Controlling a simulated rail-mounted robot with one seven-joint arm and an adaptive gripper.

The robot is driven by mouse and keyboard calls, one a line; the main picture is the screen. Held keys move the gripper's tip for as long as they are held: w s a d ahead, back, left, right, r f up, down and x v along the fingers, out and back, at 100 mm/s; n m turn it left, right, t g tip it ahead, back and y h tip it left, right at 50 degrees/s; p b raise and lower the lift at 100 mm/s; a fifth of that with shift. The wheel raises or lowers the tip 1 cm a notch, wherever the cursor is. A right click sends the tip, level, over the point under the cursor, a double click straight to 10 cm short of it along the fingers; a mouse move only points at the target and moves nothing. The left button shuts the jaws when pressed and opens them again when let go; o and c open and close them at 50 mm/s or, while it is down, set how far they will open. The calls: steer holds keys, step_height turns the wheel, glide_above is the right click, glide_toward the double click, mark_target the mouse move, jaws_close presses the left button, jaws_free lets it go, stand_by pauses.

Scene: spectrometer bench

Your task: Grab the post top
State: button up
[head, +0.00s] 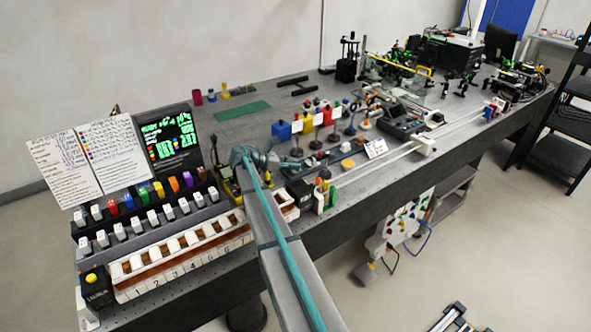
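Several short posts with dark round bases stand in a row near the bench middle. They include a left post (296,152), a middle post (316,144) and a right post (334,137). Small white cards show at their upper ends. I cannot tell which post top the task names. My arm reaches up from the bottom of the head view, and its teal end (249,157) is over the bench, left of the posts and apart from them. My gripper's fingers cannot be made out there, so I cannot see whether they are open or shut.
A numbered white rack (180,255), colored-label blocks and a display (170,140) fill the left end. A blue block (281,131) stands behind the posts. A white rail (385,163) runs along the front edge. The green mat (241,109) lies clear at the back.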

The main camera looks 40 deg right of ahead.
jaws_close()
steer(key=shift+r, duration=0.2)
